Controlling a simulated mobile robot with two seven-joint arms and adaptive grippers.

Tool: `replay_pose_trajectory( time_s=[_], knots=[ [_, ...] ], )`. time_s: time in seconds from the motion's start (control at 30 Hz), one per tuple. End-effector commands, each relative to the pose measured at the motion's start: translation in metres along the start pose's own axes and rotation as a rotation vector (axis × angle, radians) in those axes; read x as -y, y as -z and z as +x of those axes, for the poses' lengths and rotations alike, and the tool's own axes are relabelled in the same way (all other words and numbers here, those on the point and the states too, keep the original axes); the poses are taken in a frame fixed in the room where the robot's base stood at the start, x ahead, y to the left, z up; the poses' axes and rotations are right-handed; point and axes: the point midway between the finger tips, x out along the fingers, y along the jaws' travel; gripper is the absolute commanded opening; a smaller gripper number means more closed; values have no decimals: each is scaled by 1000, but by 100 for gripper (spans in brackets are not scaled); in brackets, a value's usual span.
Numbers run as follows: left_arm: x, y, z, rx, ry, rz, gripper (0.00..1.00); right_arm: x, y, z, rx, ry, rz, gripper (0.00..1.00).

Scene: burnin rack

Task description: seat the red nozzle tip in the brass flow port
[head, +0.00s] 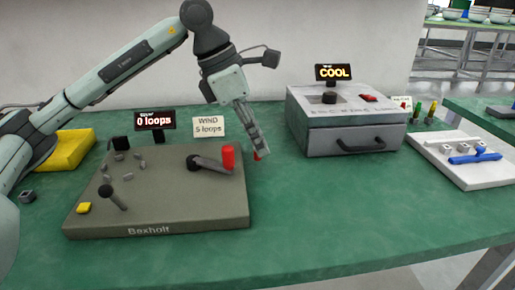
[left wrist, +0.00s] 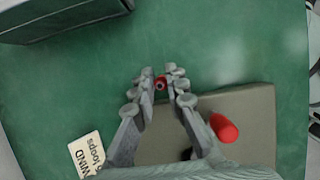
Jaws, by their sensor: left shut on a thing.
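My left gripper (head: 260,152) is above the green table, just right of the grey Bexholf board. It is shut on a small red piece (head: 257,156), which looks like the red nozzle tip. In the left wrist view the left gripper (left wrist: 161,86) has the red piece (left wrist: 161,82) between its fingertips, with a dark round opening showing in its end. I cannot make out the brass flow port for certain in either view. My right gripper is not in view.
The Bexholf board (head: 160,215) carries a crank with a red handle (head: 228,157), close left of my gripper. A grey box with a drawer (head: 345,140) stands to the right. A white tray (head: 480,178) holds blue parts. The table's front middle is clear.

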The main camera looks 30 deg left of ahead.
Motion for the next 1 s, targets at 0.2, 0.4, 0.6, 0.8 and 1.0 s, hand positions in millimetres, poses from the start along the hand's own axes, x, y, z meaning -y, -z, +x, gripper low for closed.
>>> replay_pose_trajectory(
  time_s=[0.2, 0.4, 0.6, 0.8, 1.0],
  knots=[
    [0, 9, 20, -1, 0, 0, 2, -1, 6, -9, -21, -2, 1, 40],
    [0, 9, 20, 0, 0, 0, 2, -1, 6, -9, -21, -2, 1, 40],
    [0, 10, 23, 0, 0, 0, 2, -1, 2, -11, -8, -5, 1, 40],
    [0, 10, 22, 0, 0, 0, 34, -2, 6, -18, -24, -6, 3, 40],
    [0, 10, 22, 0, 0, 0, 34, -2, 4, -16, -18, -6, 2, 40]
  ],
)
